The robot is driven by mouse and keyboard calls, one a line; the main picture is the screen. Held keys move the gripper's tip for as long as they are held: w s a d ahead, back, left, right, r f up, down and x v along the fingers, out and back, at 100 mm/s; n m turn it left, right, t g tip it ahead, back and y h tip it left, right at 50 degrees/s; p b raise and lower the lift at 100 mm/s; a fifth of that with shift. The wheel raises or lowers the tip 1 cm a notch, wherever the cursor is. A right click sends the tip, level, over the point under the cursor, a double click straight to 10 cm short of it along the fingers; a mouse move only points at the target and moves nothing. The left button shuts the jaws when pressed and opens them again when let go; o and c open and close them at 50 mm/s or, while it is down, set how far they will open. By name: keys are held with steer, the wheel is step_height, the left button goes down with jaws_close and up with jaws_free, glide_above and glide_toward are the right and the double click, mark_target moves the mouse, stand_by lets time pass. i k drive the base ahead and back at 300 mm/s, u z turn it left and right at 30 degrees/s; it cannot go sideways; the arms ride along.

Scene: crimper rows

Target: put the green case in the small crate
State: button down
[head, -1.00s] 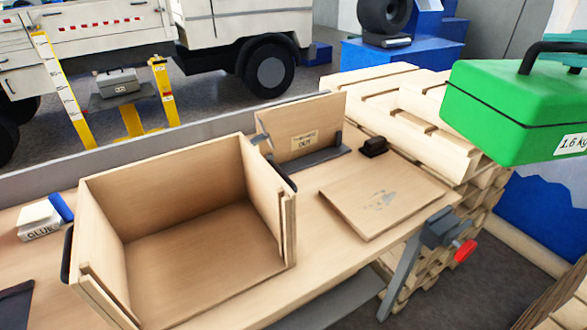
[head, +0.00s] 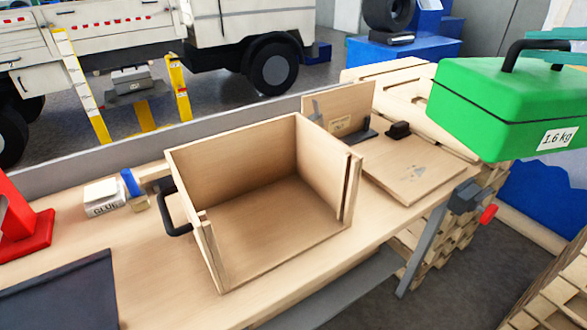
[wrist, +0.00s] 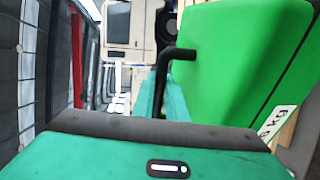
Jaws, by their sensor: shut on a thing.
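The green case (head: 490,105) has a dark handle and a "1.6 kg" label. It hangs in the air at the right of the head view, to the right of the small crate and above the bench's right end. It also fills the upper right of the wrist view (wrist: 235,60). My gripper (wrist: 155,100), with teal fingers, is shut on the case's dark handle. In the head view only part of the gripper shows, at the right edge. The small crate (head: 285,225) is a wooden box, empty, with an open top and a low front, standing on the bench.
On the bench are a glue container (head: 104,197) left of the crate, a red stand (head: 25,235), a dark mat (head: 60,295), a flat wooden board (head: 415,175) and an upright panel (head: 345,110) behind. Pallets (head: 415,85) stand beyond the bench.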

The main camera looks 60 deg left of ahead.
mark_target(264, 215)
steer(key=k, duration=1.4)
steer(key=u, duration=0.7)
steer(key=i, duration=1)
steer(key=z, duration=0.05)
